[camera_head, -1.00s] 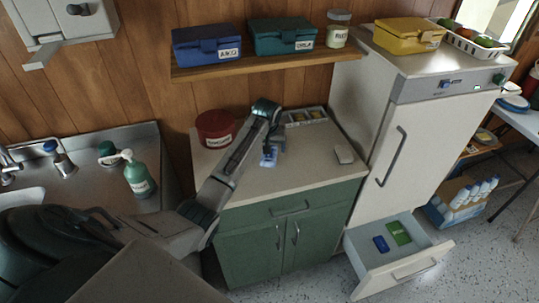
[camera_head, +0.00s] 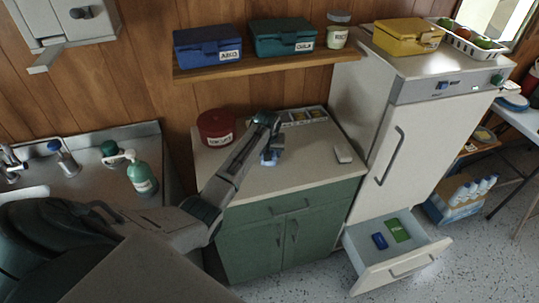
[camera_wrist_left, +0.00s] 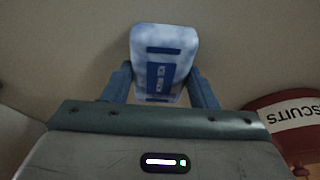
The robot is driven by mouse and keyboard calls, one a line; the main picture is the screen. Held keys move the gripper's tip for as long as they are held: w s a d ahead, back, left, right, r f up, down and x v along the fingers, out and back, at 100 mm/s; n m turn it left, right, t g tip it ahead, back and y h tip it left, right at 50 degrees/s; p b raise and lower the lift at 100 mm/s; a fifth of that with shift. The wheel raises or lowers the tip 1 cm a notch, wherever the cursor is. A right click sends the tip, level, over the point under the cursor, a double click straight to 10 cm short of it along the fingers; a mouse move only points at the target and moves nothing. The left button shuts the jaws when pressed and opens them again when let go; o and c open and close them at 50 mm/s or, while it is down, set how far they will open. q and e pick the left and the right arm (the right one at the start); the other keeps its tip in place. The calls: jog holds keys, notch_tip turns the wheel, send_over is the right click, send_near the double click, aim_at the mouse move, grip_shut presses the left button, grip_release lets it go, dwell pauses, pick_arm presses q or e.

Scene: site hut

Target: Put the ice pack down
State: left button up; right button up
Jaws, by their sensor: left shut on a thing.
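My left gripper (camera_head: 268,157) is over the countertop of the green cabinet (camera_head: 290,181). Its two blue fingers (camera_wrist_left: 160,88) are shut on the ice pack (camera_wrist_left: 163,50), a white and blue pack with a dark blue label. In the head view the ice pack (camera_head: 269,160) is a small pale blue patch below the gripper, mostly hidden by the hand. I cannot tell whether it touches the countertop. My right gripper is not in view.
A red biscuit tin (camera_head: 215,128) stands left of the gripper. A tray with compartments (camera_head: 303,116) is behind, and a small white object (camera_head: 343,153) lies to the right. The fridge's bottom drawer (camera_head: 398,262) is open, holding a blue and a green pack. The front countertop is clear.

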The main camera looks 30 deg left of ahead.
pick_arm(q)
jog(key=shift+r, duration=0.15)
jog(key=shift+r+b, duration=0.6)
jog(key=shift+s+d+r+b, duration=0.25)
jog(key=shift+r+b, duration=0.1)
jog(key=shift+r, duration=0.1)
jog(key=shift+s+d+r+b, duration=0.1)
jog(key=shift+d+r+b, duration=0.1)
jog(key=shift+r+b, duration=0.2)
jog(key=s+d+b, duration=0.1)
jog(key=s+d, duration=0.2)
jog(key=s+d+r+b, duration=0.1)
jog(key=s+d, duration=0.2)
jog(key=d, duration=0.1)
jog(key=s+d+b, duration=0.2)
jog(key=s+d, duration=0.1)
jog(key=d, duration=0.1)
jog(key=shift+r, duration=0.3)
jog(key=shift+s+d+f+b, duration=0.15)
jog(key=shift+f+b, duration=0.1)
jog(key=shift+b, duration=0.1)
notch_tip(320, 180, down, 2)
jog(key=shift+s+f+b, duration=0.1)
jog(key=shift+f+b, duration=0.05)
jog(key=shift+b, duration=1.05)
